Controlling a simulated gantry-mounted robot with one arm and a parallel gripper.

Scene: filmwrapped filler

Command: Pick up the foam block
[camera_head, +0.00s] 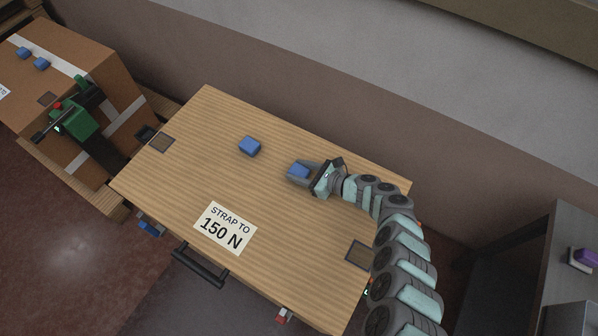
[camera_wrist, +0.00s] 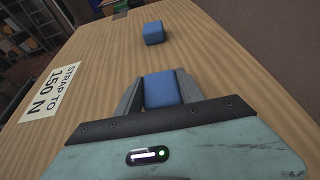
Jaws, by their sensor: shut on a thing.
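My gripper (camera_head: 304,172) is at the right half of the wooden table (camera_head: 185,190), shut on a blue foam block (camera_head: 298,170). In the wrist view the held block (camera_wrist: 161,90) sits between the two grey fingers, which touch its sides. The frames do not clearly show whether the held block is resting on the table or slightly above it. A second blue block (camera_head: 249,146) stands apart on the table to the left. It also shows in the wrist view (camera_wrist: 153,33), ahead of the fingers.
A label reading "STRAP TO 150 N" (camera_head: 225,228) lies flat near the table's front edge. A cardboard box (camera_head: 110,75) with two blue blocks (camera_head: 32,58) on it and a green tool (camera_head: 80,118) are at the far left. A wall runs behind the table.

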